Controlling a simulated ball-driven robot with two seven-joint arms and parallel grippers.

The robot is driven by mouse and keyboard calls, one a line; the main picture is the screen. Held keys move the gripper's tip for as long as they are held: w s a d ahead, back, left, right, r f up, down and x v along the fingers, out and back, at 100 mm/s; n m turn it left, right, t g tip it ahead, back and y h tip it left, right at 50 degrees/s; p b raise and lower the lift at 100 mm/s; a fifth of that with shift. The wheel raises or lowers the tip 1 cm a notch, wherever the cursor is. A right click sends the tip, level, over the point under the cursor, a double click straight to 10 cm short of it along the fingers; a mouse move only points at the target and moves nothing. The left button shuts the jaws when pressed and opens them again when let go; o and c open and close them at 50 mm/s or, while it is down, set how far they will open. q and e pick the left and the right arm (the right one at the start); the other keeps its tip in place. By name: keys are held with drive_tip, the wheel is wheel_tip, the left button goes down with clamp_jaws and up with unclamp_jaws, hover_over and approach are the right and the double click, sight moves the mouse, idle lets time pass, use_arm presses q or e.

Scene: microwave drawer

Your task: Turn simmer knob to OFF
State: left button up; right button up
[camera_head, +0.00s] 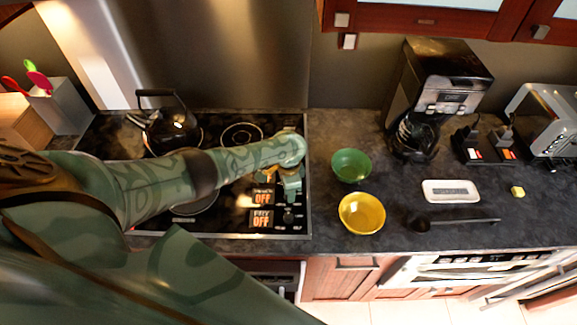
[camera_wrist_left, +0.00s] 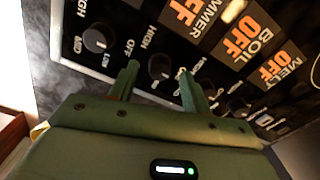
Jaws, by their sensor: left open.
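My left gripper (camera_head: 291,190) points down at the knob column on the right side of the black stovetop (camera_head: 237,200). In the left wrist view its open fingers (camera_wrist_left: 157,84) stand on either side of a dark round knob (camera_wrist_left: 160,66). That knob lines up with the SIMMER OFF label (camera_wrist_left: 190,18), so it appears to be the simmer knob. Its pointer setting is not clear, and I cannot tell whether the fingers touch it. My right gripper is not in view.
A black kettle (camera_head: 172,128) stands at the back left of the stovetop. A green bowl (camera_head: 351,165) and a yellow bowl (camera_head: 362,214) stand on the counter just right of it. A coffee maker (camera_head: 432,95) is farther right. More knobs (camera_wrist_left: 237,106) lie right of the fingers.

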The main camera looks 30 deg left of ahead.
use_arm(q)
wheel_tip(320, 180, up, 15)
drive_tip(key=p, duration=0.5)
drive_tip(key=shift+r+p, duration=0.15)
drive_tip(key=shift+p, duration=0.2)
